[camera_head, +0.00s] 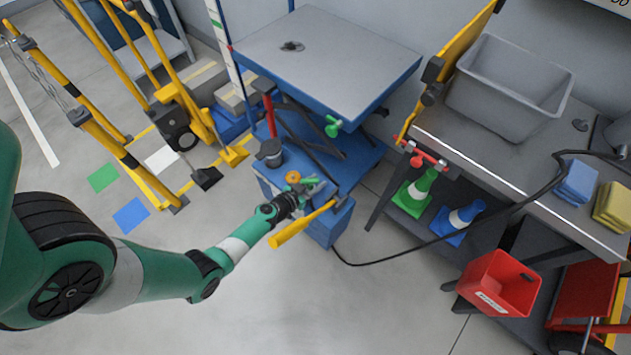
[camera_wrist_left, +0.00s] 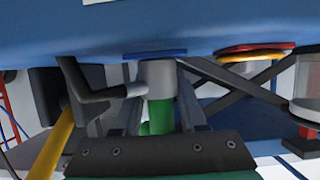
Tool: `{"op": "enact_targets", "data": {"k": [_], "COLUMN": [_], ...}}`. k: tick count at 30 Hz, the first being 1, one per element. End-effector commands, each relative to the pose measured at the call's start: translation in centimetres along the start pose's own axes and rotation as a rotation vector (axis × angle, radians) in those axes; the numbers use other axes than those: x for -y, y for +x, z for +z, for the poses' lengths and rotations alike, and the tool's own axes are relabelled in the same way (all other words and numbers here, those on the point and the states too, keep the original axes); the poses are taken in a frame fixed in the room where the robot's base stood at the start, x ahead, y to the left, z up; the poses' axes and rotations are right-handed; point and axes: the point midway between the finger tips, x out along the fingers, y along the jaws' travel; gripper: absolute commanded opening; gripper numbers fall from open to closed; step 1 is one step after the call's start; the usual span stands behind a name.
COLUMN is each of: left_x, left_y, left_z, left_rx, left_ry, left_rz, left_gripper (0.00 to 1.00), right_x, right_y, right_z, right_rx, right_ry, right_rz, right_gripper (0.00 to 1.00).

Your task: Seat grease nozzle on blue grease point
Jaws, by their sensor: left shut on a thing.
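My left gripper (camera_head: 308,191) is at the blue lift table's lower front box. In the left wrist view its two dark fingers (camera_wrist_left: 158,118) are shut on the grease nozzle (camera_wrist_left: 157,78), a grey cylinder with a green lower part. A dark bent arm reaches the nozzle's left side. The blue grease point (camera_wrist_left: 155,55) shows as a thin blue disc on the blue surface, right at the nozzle's top end. I cannot tell whether they touch or a small gap remains. In the head view the gripper hides the nozzle. My right gripper is not in view.
A yellow bar (camera_head: 300,225) lies beside the gripper. An orange ring (camera_head: 292,177) and a dark pot (camera_head: 270,153) are close by on the blue box. The lift table top (camera_head: 325,60) overhangs behind. A black hose (camera_head: 400,252) runs right toward the grey bench (camera_head: 500,165). Floor in front is clear.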

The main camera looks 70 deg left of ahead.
Motion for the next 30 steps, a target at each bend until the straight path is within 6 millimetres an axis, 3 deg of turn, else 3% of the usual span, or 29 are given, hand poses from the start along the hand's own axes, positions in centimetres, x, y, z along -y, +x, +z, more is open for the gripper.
{"op": "enact_targets", "data": {"k": [3,4,5,16,30], "left_x": [0.0,0.0,0.0,0.0,0.0], "left_y": [0.1,0.1,0.1,-0.3,-4.7], "left_z": [0.2,0.1,0.1,0.2,0.1], "left_rx": [-0.001,-0.001,-0.001,0.001,0.001], "left_ry": [0.0,0.0,0.0,0.0,-0.001], "left_rz": [-0.001,-0.001,-0.001,-0.001,-0.001], "left_gripper": [0.0,0.47,0.52,0.54,0.54], "right_x": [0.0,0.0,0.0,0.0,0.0], "right_y": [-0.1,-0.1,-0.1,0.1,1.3], "right_z": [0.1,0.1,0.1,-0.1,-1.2], "right_rx": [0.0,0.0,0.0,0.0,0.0], "right_ry": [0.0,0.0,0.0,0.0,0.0], "right_rz": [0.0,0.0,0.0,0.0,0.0], "right_gripper": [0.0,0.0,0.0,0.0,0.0]}}
